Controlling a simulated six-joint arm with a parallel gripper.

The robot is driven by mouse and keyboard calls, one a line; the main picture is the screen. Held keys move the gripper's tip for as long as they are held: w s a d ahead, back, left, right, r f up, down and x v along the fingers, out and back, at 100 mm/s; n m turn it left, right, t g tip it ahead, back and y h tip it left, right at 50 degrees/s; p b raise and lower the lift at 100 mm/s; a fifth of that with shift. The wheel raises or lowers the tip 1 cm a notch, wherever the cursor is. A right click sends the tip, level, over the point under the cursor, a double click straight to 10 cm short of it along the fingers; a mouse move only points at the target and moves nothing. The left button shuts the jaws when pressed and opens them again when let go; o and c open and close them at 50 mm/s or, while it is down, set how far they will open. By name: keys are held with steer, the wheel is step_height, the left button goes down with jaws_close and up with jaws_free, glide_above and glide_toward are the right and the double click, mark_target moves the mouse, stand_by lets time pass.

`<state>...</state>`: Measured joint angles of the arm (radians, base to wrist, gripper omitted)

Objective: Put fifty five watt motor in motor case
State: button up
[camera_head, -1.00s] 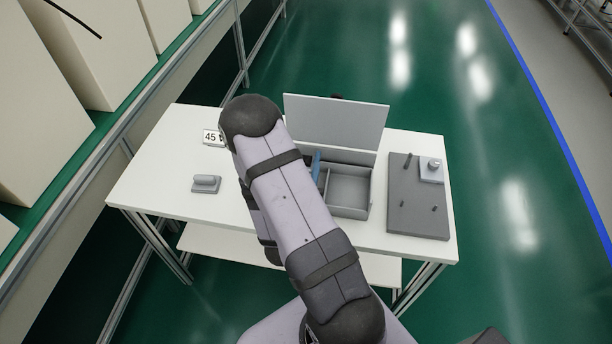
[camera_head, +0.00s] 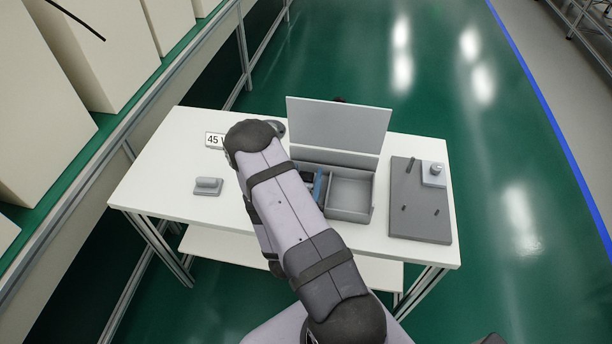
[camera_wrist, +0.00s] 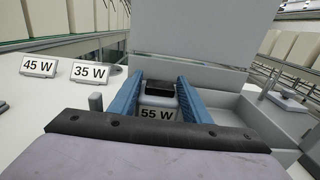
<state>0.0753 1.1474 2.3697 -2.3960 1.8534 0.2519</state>
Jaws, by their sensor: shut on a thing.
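The motor case (camera_head: 372,197) is a grey divided box on the white table, its lid (camera_head: 338,124) standing open at the back. In the head view a blue finger of my gripper (camera_head: 318,183) shows at the case's left part; my arm hides most of that part. In the wrist view my gripper (camera_wrist: 160,98) has its blue fingers on both sides of a small grey thing with a black top, the motor (camera_wrist: 161,88), and is shut on it. A "55 W" label (camera_wrist: 157,113) shows between the fingers. I cannot tell whether the motor touches the case floor.
A "45 W" sign (camera_wrist: 39,65) and a "35 W" sign (camera_wrist: 89,73) stand at the left. A grey cylinder on a base (camera_head: 207,186) lies on the table's left. A grey board (camera_head: 420,215) with pegs and a pale block (camera_head: 433,173) lies right of the case.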

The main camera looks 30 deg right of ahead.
steer(key=o, duration=1.2)
steer(key=shift+f, duration=0.15)
steer(key=shift+r, duration=0.2)
steer(key=b+v, duration=0.1)
steer(key=v, duration=0.5)
steer(key=shift+a+b, duration=0.15)
steer(key=shift+b, duration=0.25)
steer(key=shift+s+a, duration=0.4)
steer(key=shift+s, duration=0.2)
